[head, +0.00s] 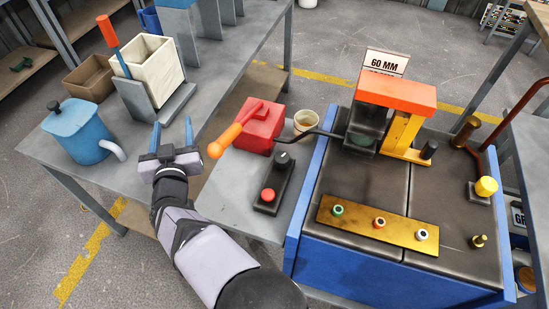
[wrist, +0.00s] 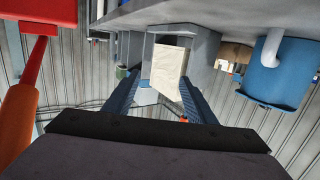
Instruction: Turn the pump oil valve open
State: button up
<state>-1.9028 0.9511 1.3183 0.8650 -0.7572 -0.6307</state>
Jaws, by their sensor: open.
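My gripper (head: 173,135) is open, its two blue fingers apart with nothing held between them. It is over the grey bench, between a blue jug and a red box. The red box (head: 262,125) has a red lever on top, and a long orange handle (head: 224,141) reaches toward my gripper. In the wrist view, which looks upside down, my gripper (wrist: 157,80) is also open. The orange handle (wrist: 18,125) and red box (wrist: 35,12) are at its left edge, apart from the fingers. I cannot tell for sure which part is the pump oil valve.
The blue jug (head: 78,130) stands left of my gripper, and a cream container (head: 152,70) stands beyond it. A black box with a red button (head: 268,195) lies right. A blue-sided machine (head: 345,185) with a "60 MM" sign (head: 384,63) fills the right.

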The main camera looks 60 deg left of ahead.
jog(key=w+d+f+m+t+h, duration=0.45)
jog(key=w+d+m+t, duration=0.25)
jog(key=w, duration=0.4)
jog(key=m+t+h, duration=0.2)
jog(key=m+h, duration=0.2)
jog(key=h, duration=0.2)
send_near(281, 157)
jog(key=shift+w+a+f, duration=0.15)
jog(key=shift+w+a, duration=0.35)
jog(key=shift+w, duration=0.1)
jog(key=shift+w+a+f, duration=0.15)
jog(key=shift+w+a, duration=0.35)
jog(key=shift+w, duration=0.15)
jog(key=shift+w+d+f+h, duration=0.1)
jog(key=shift+d+h, duration=0.25)
jog(key=shift+x, duration=3.65)
jog(key=shift+f, duration=0.1)
jog(key=c, duration=1)
